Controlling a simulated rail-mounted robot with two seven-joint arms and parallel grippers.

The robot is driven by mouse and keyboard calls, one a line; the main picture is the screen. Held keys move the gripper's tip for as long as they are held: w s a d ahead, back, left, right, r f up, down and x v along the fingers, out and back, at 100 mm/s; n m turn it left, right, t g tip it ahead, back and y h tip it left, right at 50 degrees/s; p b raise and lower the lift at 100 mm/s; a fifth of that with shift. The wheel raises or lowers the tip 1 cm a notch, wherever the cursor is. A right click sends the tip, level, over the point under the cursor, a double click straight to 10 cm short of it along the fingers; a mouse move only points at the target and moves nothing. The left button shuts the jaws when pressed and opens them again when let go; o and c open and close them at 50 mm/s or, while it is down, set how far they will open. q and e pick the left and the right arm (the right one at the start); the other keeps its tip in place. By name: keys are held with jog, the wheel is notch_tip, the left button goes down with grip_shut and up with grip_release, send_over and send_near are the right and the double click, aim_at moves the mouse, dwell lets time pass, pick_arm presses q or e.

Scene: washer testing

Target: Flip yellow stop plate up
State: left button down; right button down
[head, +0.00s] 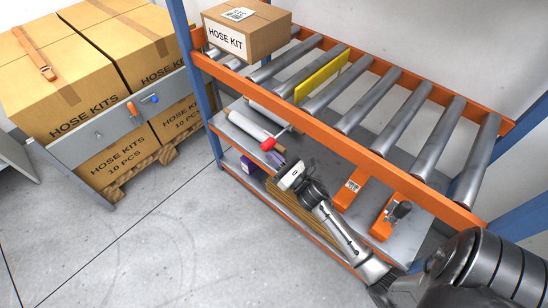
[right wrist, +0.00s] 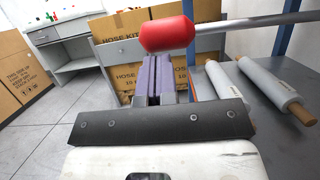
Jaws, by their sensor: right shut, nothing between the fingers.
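The yellow stop plate (head: 322,76) shows as a long strip between two rollers of the conveyor, past the hose kit box; its exact tilt is hard to tell. A grey lever rod with a red knob (head: 267,144) sticks out below the front orange rail. My right gripper (head: 278,158) is shut and empty, just below the red knob. In the right wrist view the purple fingers (right wrist: 160,78) are together, and the red knob (right wrist: 168,35) sits right at their tips. Whether they touch it I cannot tell. My left gripper is not in view.
A hose kit box (head: 247,30) stands on the conveyor's left end. The lower shelf holds white rolls (head: 248,124) and orange tools (head: 350,190). Large cartons (head: 62,85) stand at left behind a grey panel. The floor in front is clear.

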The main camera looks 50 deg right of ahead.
aim_at(269, 148)
jog(key=shift+w+r, duration=0.1)
dwell(0.3)
notch_tip(269, 148, up, 3)
jog(key=p, duration=0.2)
jog(key=shift+p, duration=0.3)
